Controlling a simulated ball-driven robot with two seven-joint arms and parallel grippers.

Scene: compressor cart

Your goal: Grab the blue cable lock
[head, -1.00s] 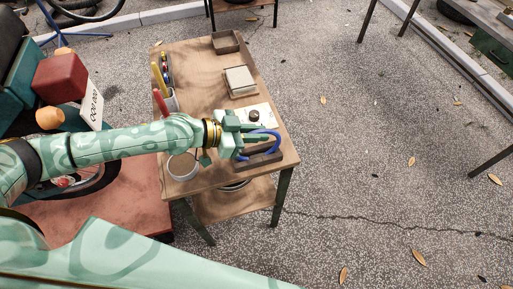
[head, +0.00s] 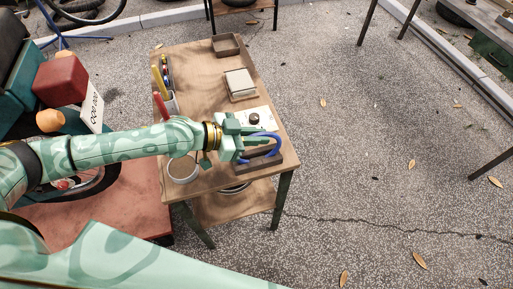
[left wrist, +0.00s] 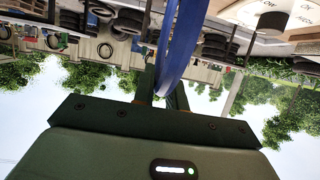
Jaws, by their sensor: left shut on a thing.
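The blue cable lock (head: 275,140) shows as a blue loop at the near right end of the small wooden table (head: 205,95), above a dark block (head: 262,161). My left gripper (head: 250,143) reaches over the table from the left and is shut on the lock. In the left wrist view the blue band of the lock (left wrist: 180,45) passes between the gripper's fingers (left wrist: 163,88). Whether the lock touches the dark block cannot be told. My right gripper is not in view.
A white panel with a black knob (head: 254,118) lies just behind the gripper. A round white container (head: 183,168) stands below my left arm.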

